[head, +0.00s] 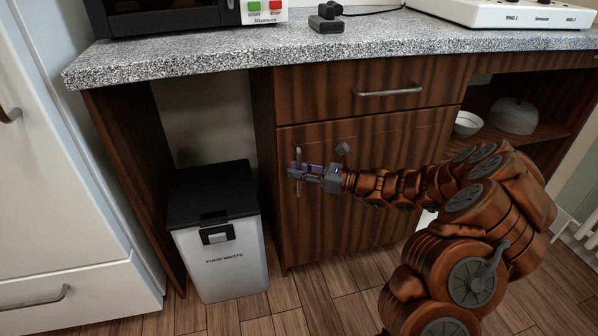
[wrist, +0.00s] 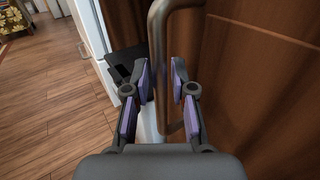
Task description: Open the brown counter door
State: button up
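The brown counter door (head: 335,225) is shut, below a drawer in the wooden counter. It fills the right side of the wrist view (wrist: 265,95). Its upright metal handle (head: 298,158) is near the door's left edge. In the wrist view the handle bar (wrist: 158,45) runs down between the two fingers of my gripper (wrist: 161,75). My gripper also shows in the head view (head: 297,171), at the handle. The fingers are apart, with gaps beside the bar, which lies nearer the left finger. I see no clear grip on it.
A food waste bin (head: 222,255) stands left of the door in an open bay. A white fridge (head: 60,170) is further left. The drawer (head: 350,85) above is shut. Open shelves with a bowl (head: 467,123) are at the right. The wooden floor (head: 315,300) before the door is clear.

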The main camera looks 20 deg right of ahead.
grip_shut()
dwell(0.5)
